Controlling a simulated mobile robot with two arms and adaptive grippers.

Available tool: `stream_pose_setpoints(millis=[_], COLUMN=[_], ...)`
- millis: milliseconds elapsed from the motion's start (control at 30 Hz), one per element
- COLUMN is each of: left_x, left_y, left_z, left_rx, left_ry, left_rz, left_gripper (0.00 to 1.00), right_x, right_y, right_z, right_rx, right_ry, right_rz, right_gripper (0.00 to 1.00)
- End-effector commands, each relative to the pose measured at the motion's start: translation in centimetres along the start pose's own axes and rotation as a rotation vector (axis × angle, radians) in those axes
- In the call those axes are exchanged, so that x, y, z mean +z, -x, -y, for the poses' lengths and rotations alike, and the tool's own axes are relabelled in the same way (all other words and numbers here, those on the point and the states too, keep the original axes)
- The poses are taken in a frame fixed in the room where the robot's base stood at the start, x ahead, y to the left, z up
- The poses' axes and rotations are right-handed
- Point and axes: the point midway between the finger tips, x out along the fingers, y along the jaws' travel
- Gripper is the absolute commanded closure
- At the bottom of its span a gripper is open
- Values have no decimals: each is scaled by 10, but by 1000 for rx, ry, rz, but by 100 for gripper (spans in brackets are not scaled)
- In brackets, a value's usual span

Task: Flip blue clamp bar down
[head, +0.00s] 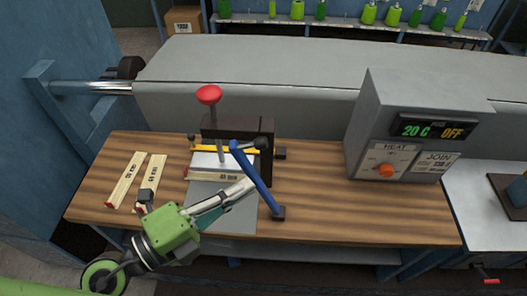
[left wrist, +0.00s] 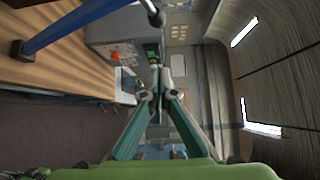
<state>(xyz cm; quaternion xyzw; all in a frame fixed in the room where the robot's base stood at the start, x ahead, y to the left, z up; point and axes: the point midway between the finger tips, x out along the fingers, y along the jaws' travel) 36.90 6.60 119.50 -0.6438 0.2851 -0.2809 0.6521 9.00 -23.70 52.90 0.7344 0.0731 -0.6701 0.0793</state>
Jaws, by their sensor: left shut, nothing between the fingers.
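The blue clamp bar (head: 258,180) slants over the front of the press fixture on the wooden bench. Its upper end is by a dark pivot at the fixture, and its lower right end has a dark block. In the left wrist view the blue bar (left wrist: 75,22) crosses the upper left. My left gripper (head: 252,185) is shut and empty, its tips close to the bar's middle in the head view. In the left wrist view its fingertips (left wrist: 160,75) meet with nothing between them. I cannot tell whether they touch the bar. My right gripper is not in view.
A red-knobbed lever (head: 209,95) rises from the fixture, beside a yellow bar (head: 225,150). Two pale wooden strips (head: 126,180) lie at the bench's left. A grey heater box (head: 400,130) reading "20 C OFF" stands right. The bench (head: 340,215) is clear between bar and box.

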Motion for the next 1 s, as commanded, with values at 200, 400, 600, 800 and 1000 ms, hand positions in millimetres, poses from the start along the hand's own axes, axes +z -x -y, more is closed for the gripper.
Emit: stream_pose_setpoints(millis=[200,400,600,800,1000], left_x=[0,1,0,1,19], left_y=[-12,-34,-60,-91,-93], left_z=[0,-2,-4,3,0], left_rx=[-8,-10,-9,-5,3], left_ry=[-3,-1,-2,2,-4], left_rz=[0,1,0,1,1], left_gripper=[100,100,100,100,100], right_x=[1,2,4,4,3], right_y=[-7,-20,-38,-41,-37], right_z=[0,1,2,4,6], right_rx=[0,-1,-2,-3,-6], right_ry=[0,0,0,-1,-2], right_rz=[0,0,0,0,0], right_gripper=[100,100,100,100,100])
